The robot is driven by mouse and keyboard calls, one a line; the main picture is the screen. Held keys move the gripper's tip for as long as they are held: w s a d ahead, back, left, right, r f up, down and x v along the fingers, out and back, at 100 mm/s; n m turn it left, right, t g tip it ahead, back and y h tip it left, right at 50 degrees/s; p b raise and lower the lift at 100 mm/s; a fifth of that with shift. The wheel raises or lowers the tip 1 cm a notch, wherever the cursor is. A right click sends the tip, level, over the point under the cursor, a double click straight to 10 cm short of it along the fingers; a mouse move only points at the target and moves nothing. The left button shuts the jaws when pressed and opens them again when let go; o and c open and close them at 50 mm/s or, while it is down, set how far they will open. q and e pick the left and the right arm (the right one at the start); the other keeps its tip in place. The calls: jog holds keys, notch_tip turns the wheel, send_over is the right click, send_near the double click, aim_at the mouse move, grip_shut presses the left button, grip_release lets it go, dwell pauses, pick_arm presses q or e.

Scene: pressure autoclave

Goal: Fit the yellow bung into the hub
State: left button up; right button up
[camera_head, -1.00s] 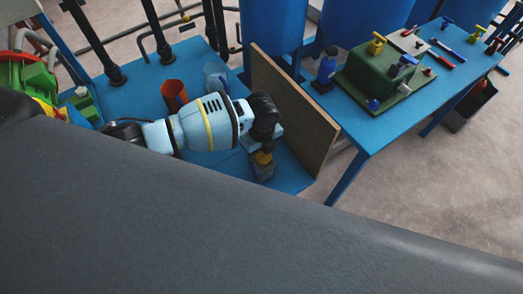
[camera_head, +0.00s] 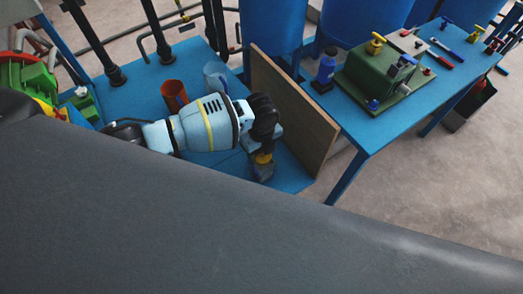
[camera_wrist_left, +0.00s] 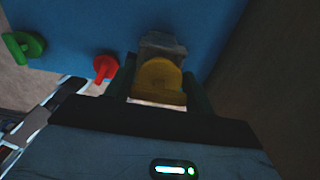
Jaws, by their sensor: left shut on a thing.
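The yellow bung (camera_head: 263,158) is between the fingers of my left gripper (camera_head: 265,152), low over the blue table and left of the brown board. In the left wrist view the yellow bung (camera_wrist_left: 158,76) sits between the two dark green fingers of the gripper (camera_wrist_left: 158,84), which is shut on it. A grey block (camera_wrist_left: 160,45) lies directly beyond the bung; it shows in the head view (camera_head: 264,173) just below it. I cannot tell whether this block is the hub, or whether bung and block are fitted or only touching. My right gripper is not in view.
A brown board (camera_head: 295,112) stands upright close to the right of my left gripper. An orange cup (camera_head: 174,95) and a clear blue cup (camera_head: 215,76) stand behind my arm. A second blue table (camera_head: 372,138) carries a green housing (camera_head: 368,82). Red (camera_wrist_left: 104,67) and green (camera_wrist_left: 22,45) pieces lie left in the wrist view.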

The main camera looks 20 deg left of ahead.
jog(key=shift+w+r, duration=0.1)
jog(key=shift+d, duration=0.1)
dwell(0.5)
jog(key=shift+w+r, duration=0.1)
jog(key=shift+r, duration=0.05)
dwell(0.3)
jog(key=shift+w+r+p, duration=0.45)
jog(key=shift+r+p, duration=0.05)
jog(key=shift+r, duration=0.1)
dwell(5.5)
